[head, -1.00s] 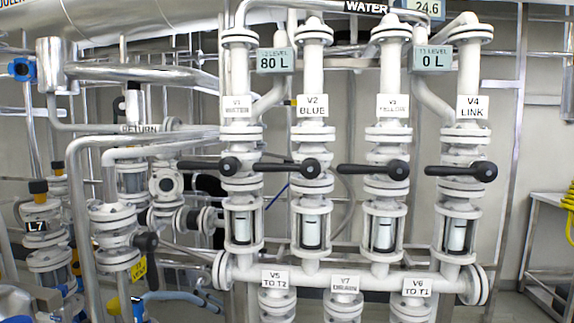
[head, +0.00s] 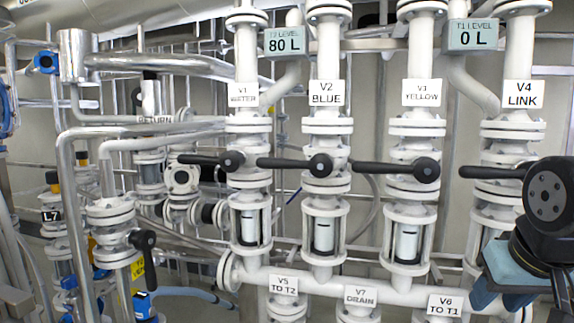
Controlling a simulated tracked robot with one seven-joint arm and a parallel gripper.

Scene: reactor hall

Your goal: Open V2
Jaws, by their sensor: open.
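The V2 valve is the second white column from the left, under a white label reading V2 BLUE (head: 326,93). Its black lever (head: 288,164) lies horizontal, across the pipe, pointing left from a round hub at the front of the valve. Below it is a sight glass (head: 324,232) with a pale cylinder inside. Part of my arm, dark with a blue-grey section, stands at the right edge, well to the right of V2.
The V1 lever (head: 204,160), V3 lever (head: 390,169) and V4 lever (head: 490,172) also point left. My arm covers V4's hub. Displays read T2 80 L (head: 284,41) and T1 0 L (head: 473,35). Labels V5, V7 and V6 sit below the manifold (head: 340,289). Pipes crowd the left.

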